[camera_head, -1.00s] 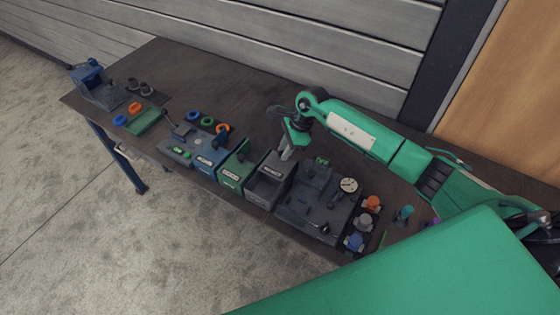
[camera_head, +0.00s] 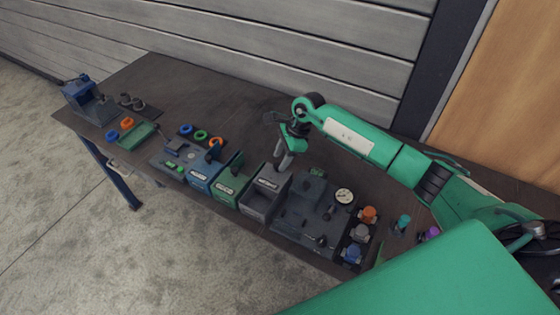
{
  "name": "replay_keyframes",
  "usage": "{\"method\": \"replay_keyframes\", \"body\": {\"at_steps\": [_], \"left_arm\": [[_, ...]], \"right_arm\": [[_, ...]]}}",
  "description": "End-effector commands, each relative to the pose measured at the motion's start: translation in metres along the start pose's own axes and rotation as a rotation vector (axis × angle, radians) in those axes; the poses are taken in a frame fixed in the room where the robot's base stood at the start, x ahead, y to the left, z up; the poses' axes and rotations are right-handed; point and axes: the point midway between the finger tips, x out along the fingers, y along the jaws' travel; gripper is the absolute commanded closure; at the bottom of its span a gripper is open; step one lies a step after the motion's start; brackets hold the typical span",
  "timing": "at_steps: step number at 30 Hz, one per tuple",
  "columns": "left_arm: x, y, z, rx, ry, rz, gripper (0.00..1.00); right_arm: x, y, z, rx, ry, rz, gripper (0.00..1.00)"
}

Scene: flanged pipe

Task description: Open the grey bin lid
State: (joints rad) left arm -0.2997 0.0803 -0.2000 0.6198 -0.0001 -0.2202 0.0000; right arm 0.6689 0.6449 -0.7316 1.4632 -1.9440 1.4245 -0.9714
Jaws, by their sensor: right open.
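The grey bin (camera_head: 254,207) stands on the dark workbench, between a green bin and a dark block fixture. A pale label shows on its upper part, and a dark area lies in front of that label. The grey bin lid (camera_head: 269,182) seems to be this labelled part, but I cannot tell how far it is raised. My right gripper (camera_head: 283,164) points down at the back edge of the grey bin, its fingers close to the lid. It is open with nothing visible in it; contact cannot be told. My left gripper is out of view.
A green bin (camera_head: 229,181) and a blue bin (camera_head: 201,177) stand close on the left. The dark fixture with a dial gauge (camera_head: 344,196) is close on the right. Coloured rings (camera_head: 200,134) lie behind the bins.

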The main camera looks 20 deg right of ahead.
Motion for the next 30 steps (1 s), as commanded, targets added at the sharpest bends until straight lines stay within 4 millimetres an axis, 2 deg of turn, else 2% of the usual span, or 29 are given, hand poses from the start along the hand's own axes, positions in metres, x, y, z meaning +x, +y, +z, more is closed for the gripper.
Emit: {"method": "replay_keyframes", "body": {"at_steps": [6,15,21,30], "left_arm": [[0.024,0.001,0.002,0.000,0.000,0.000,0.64],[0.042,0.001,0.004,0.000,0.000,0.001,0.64],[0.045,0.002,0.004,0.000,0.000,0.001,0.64],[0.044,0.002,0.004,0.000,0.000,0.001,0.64]], "right_arm": [[-0.046,-0.001,-0.003,-0.003,0.001,-0.006,0.55],[-0.104,0.000,-0.002,0.000,0.001,-0.002,0.55],[-0.120,0.000,-0.001,-0.001,0.000,0.000,0.55],[-0.121,0.001,0.000,0.000,0.000,0.001,0.55]]}}
